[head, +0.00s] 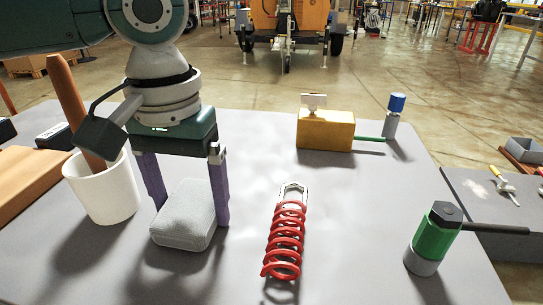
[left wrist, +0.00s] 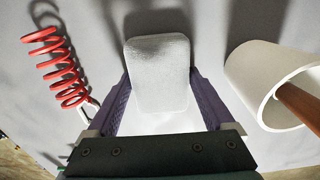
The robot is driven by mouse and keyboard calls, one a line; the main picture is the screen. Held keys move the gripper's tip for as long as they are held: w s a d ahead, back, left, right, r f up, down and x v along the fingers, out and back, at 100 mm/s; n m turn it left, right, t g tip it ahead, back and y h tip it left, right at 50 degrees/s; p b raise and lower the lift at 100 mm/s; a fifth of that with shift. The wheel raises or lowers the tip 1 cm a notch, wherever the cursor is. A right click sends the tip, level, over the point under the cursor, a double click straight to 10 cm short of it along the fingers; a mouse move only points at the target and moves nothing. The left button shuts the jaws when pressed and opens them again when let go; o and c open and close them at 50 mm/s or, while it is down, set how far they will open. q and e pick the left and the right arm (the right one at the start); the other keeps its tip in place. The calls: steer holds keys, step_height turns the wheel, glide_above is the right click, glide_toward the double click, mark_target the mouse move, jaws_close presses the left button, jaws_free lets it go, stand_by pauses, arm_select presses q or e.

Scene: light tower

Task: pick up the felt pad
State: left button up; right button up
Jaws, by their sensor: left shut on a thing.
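The felt pad (head: 186,216) is a light grey, rounded block on the grey table in the head view. It also shows in the left wrist view (left wrist: 158,68), at the top middle between the fingers. My left gripper (head: 188,210) points down over it, with its purple fingers on either side of the pad. In the left wrist view the left gripper (left wrist: 160,85) is shut on the pad. I cannot tell for sure whether the pad is clear of the table. My right gripper is not in view.
A white cup (head: 104,190) with a brown wooden handle stands close left of the gripper. A red coil spring (head: 286,240) lies to the right. A yellow block (head: 325,131) stands behind, and a green cylinder (head: 433,240) at right. Table between them is clear.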

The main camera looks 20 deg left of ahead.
mark_target(190, 201)
arm_select(q)
steer(key=shift+c, duration=0.6)
steer(key=shift+r, duration=0.15)
steer(key=shift+r, duration=0.35)
step_height(190, 201, up, 19)
steer(key=p, duration=0.7)
